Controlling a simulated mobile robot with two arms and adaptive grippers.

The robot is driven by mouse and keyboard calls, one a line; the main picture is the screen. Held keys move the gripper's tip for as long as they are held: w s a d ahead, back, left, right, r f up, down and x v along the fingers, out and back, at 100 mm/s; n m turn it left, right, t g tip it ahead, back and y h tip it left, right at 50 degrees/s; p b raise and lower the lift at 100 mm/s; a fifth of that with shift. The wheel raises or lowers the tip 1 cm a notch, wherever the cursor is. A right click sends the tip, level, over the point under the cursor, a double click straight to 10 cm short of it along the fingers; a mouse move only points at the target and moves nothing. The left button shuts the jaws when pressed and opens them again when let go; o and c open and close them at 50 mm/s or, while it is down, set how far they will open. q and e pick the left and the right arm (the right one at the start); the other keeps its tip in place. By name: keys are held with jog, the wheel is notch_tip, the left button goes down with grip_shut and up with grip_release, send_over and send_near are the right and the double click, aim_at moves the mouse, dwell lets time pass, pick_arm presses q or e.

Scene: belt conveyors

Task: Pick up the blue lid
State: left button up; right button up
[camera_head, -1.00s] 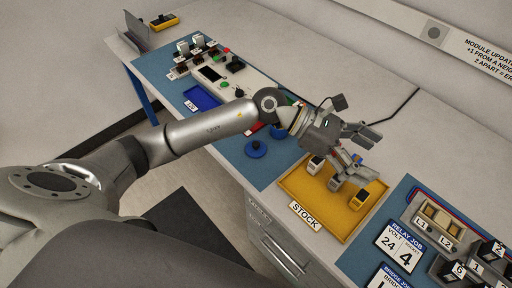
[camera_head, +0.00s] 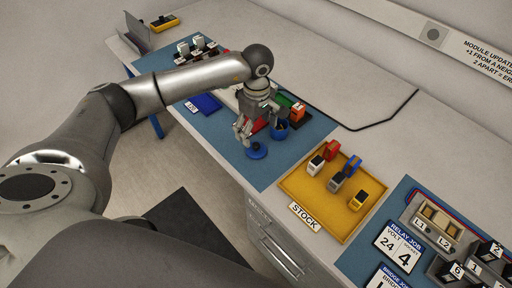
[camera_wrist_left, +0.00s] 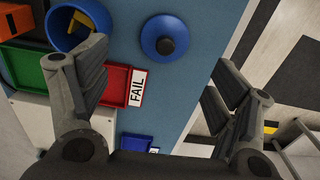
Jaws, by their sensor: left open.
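The blue lid (camera_head: 256,151) is a round disc with a dark knob in its middle. It lies on the blue mat near the table's front edge. In the left wrist view the lid (camera_wrist_left: 164,39) is ahead of and between the fingers, apart from both. My left gripper (camera_head: 246,138) points down just above and beside the lid, open and empty; in the left wrist view its two fingers (camera_wrist_left: 160,85) are spread wide. My right gripper is in neither view.
A blue cup (camera_wrist_left: 72,26) with something yellow inside stands beside the left finger. A red tray labelled FAIL (camera_wrist_left: 118,82) is close by. The yellow STOCK tray (camera_head: 303,193) with several modules lies to the right. The table's front edge is near the lid.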

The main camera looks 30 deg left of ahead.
aim_at(256, 144)
pick_arm(q)
jog(key=shift+f, duration=0.85)
jog(key=f, duration=0.1)
jog(key=f+p, duration=0.1)
jog(key=f, duration=0.1)
jog(key=f+p, duration=0.1)
jog(key=shift+s+d+f, duration=0.1)
jog(key=shift+s+f, duration=0.3)
jog(key=shift+w+f, duration=0.1)
jog(key=shift+f, duration=0.2)
jog(key=shift+c, duration=0.2)
jog(key=c, duration=0.9)
